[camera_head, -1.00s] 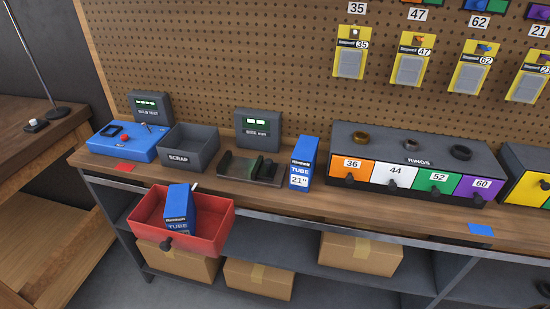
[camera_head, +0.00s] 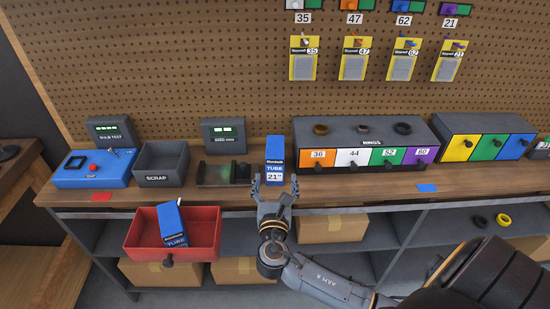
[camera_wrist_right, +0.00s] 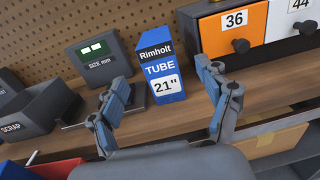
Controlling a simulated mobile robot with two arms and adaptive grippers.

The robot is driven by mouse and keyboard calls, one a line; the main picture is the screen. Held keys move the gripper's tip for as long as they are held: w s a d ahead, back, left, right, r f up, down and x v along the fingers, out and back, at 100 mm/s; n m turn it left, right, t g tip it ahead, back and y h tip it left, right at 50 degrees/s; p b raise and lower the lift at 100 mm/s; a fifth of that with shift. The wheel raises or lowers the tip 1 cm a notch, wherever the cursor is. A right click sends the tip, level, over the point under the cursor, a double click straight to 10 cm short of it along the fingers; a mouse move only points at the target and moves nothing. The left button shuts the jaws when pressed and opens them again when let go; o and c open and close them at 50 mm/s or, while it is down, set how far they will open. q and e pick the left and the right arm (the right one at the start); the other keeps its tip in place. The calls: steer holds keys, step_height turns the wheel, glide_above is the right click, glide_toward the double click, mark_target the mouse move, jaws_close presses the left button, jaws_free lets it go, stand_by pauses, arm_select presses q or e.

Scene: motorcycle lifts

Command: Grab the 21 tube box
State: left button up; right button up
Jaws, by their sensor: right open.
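The blue tube box (camera_head: 274,152) stands upright on the wooden bench, with a white "21"" label on its front. It also shows in the right wrist view (camera_wrist_right: 160,68), where the words "Rimholt TUBE 21"" are readable. My right gripper (camera_head: 275,184) is open and empty just in front of the box. In the right wrist view its two fingers (camera_wrist_right: 165,95) are spread, with the box beyond and between them, not gripped. My left gripper is not in view.
A second blue tube box (camera_head: 172,224) leans in a red open drawer (camera_head: 203,245). The size gauge (camera_head: 223,174) is left of the standing box, with the scrap bin (camera_head: 160,178) farther left. The rings drawer unit (camera_head: 364,144) is to the right.

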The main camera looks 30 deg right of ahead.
mark_target(276, 165)
steer(key=x, duration=0.6)
steer(key=shift+w+d+p, duration=0.3)
steer(key=shift+p, duration=0.1)
steer(key=shift+w+d+r, duration=0.1)
steer(key=shift+w, duration=0.15)
steer(key=x, duration=0.1)
steer(key=p+x, duration=0.1)
steer(key=x, duration=0.2)
steer(key=shift+w+r+p, duration=0.25)
steer(key=shift+r+p, duration=0.05)
steer(key=shift+w+d, duration=0.1)
steer(key=shift+w, duration=0.1)
steer(key=c, duration=1.6)
